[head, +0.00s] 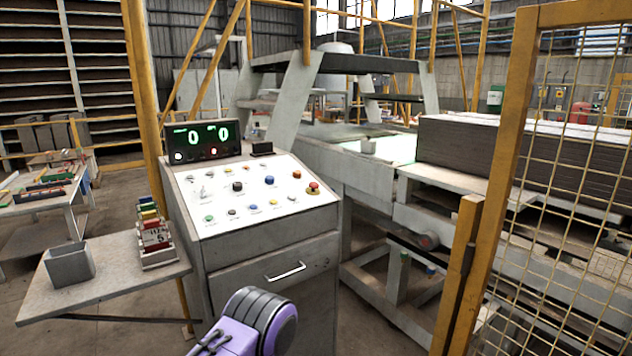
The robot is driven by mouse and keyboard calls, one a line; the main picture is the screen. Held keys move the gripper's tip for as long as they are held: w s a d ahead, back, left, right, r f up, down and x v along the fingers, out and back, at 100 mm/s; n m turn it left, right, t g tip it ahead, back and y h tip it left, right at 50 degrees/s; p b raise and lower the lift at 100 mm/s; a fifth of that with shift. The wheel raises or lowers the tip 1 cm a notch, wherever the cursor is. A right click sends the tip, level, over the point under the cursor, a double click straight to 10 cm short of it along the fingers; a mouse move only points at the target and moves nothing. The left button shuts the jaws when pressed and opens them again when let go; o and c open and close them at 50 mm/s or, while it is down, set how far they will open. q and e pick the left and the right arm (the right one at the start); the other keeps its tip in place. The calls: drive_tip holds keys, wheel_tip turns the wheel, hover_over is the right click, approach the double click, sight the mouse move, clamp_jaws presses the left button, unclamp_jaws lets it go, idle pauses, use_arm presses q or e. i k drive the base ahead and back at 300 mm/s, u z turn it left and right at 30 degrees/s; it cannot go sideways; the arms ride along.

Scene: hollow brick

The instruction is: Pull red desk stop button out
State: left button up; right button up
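The red stop button (313,188) is a mushroom-shaped knob near the right edge of the white panel of the control desk (262,200). From here I cannot tell whether it is pushed in or out. A purple and dark grey part of my arm shows at the bottom middle, in front of the desk drawer. Neither gripper's fingers are in view.
A display box (201,140) with two green zeros stands on the desk's back edge. A side shelf (115,285) at left holds a grey bin (69,265) and a card rack (155,240). A yellow mesh fence (550,190) stands at right.

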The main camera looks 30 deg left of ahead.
sight(313, 184)
drive_tip(key=u, duration=0.5)
drive_tip(key=i, duration=0.8)
drive_tip(key=u, duration=0.65)
